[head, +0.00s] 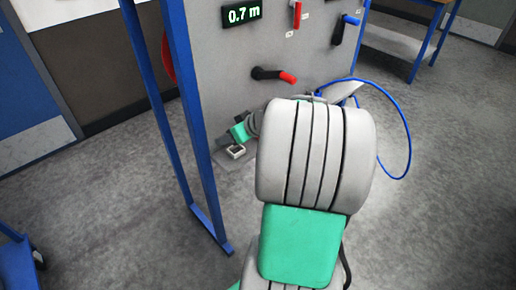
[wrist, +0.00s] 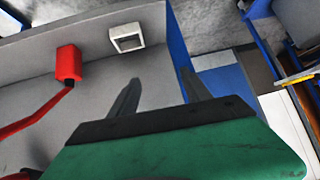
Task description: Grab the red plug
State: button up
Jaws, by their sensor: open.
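The red plug (wrist: 68,64) shows in the wrist view at the upper left, a red block with a short dark neck and a red cable or strip running down to the left. I cannot make it out in the head view, where my arm blocks much of the lower panel. My gripper (wrist: 161,75) is open, with its two dark fingers apart and nothing between them. The plug is to the left of the fingers, not between them.
A white square socket (wrist: 127,38) sits above the fingers; it also shows low by the panel in the head view (head: 236,151). The grey panel (head: 225,75) carries a red-tipped black lever (head: 273,75). A blue post (head: 190,120) stands left; a blue cable loop (head: 409,135) hangs right.

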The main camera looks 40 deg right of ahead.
jog(key=s+d+f+m+t+h+b, duration=0.1)
jog(key=s+d+f+t+b, duration=0.1)
jog(key=d, duration=0.6)
jog(key=s+d+f+t+h+b, duration=0.1)
jog(key=s+d+f+t, duration=0.1)
jog(key=d, duration=0.5)
jog(key=x, duration=0.7)
jog(key=shift+w+a+r, duration=0.1)
jog(key=shift+w, duration=0.3)
jog(key=shift+c, duration=0.5)
grip_shut()
